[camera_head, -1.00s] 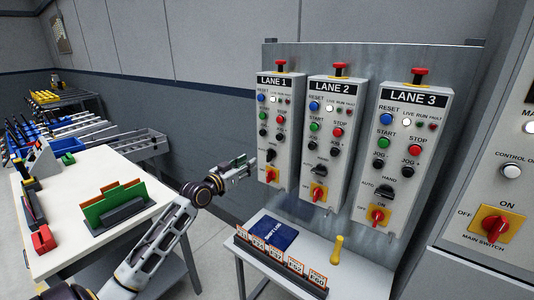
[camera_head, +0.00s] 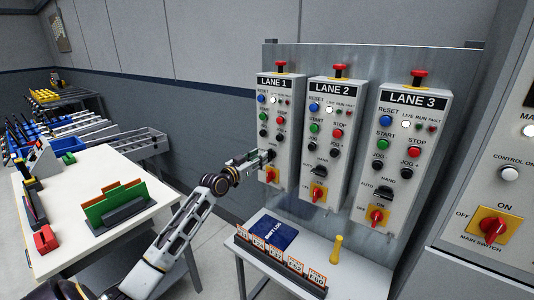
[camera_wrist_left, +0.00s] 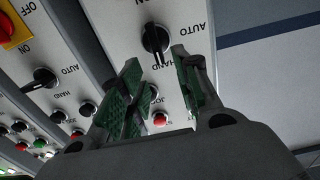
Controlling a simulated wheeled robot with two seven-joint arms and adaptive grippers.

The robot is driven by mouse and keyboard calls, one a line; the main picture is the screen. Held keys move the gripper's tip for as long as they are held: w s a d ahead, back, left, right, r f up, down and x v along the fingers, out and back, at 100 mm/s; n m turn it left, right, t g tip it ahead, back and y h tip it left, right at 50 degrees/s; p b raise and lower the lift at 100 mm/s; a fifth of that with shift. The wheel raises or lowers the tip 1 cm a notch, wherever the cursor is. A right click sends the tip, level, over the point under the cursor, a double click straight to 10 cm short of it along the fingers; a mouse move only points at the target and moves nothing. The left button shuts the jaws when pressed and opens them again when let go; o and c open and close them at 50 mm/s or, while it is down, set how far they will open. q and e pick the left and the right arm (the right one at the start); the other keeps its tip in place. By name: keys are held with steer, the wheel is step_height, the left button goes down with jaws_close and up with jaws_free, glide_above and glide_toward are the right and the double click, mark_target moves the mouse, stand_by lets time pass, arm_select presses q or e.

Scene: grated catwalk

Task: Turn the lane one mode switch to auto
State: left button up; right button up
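The lane one box (camera_head: 277,110) hangs at the left of the panel row. My left gripper (camera_head: 264,157) is at its lower part and largely hides the mode switch in the head view. In the left wrist view, which is upside down, the black mode switch (camera_wrist_left: 155,38) shows with its white mark toward HAND; AUTO is printed to the right of it. The left gripper (camera_wrist_left: 158,62) is open, its green-padded fingers apart on either side of the switch's line, with the knob just beyond the tips. Contact cannot be told. My right gripper is not in view.
The lane two box (camera_head: 327,130) and lane three box (camera_head: 412,150) stand to the right. Below is a small table (camera_head: 342,272) with a blue booklet (camera_head: 275,233), a yellow handle (camera_head: 337,249) and tags. A white workbench (camera_head: 75,245) is at left.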

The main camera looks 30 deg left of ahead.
mark_target(270, 156)
arm_select(q)
steer(key=w, duration=0.6)
steer(key=shift+d+p, duration=0.2)
steer(key=shift+p, duration=0.2)
jaws_close()
stand_by(0.4)
